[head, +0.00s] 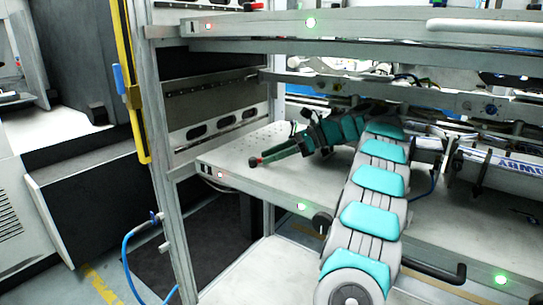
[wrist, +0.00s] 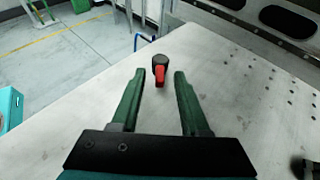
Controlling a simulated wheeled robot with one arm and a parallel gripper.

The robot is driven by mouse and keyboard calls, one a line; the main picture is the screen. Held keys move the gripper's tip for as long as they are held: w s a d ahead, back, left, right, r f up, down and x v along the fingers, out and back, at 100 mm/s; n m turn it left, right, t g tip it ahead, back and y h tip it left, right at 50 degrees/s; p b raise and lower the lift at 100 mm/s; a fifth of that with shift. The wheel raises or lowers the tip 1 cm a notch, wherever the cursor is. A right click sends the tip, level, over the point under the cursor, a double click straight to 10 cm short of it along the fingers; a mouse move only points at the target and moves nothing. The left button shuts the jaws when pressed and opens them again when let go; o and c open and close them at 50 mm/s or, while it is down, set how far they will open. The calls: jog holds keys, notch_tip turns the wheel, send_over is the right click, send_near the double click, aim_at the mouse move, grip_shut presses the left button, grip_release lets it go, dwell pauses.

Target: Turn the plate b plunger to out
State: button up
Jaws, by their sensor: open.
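A small plunger with a black round knob and a red part (wrist: 159,75) stands at the edge of a pale metal plate (wrist: 240,100). In the head view, the plunger (head: 255,162) sits at the left end of the middle shelf plate (head: 215,157). No letter is readable, so I cannot tell whether this is plate b. My gripper (wrist: 159,80) is open, its green fingers on either side of the plunger with gaps. In the head view, my gripper (head: 270,156) reaches left, low over the plate. The knob's exact turn is unclear.
An upper shelf (head: 260,25) overhangs my arm. A metal frame post (head: 160,150) stands left of the plate, with a blue hose (head: 127,250) below. A slotted back panel (head: 215,125) rises behind. Rails and a lettered roll (head: 510,165) lie right. The plate around the plunger is clear.

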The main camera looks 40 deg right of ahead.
jog(key=shift+r, duration=0.1)
jog(key=shift+d+r, duration=0.2)
jog(key=shift+r, duration=1.15)
jog(key=shift+a+r, duration=0.1)
jog(key=shift+r, duration=0.1)
jog(key=shift+s+a+r, duration=0.25)
jog(key=shift+s+a, duration=0.05)
jog(key=shift+s, duration=0.1)
jog(key=shift+s+a, duration=0.4)
jog(key=shift+s, duration=0.45)
jog(key=shift+r, duration=0.1)
jog(key=shift+s+r, duration=0.1)
jog(key=shift+s, duration=0.1)
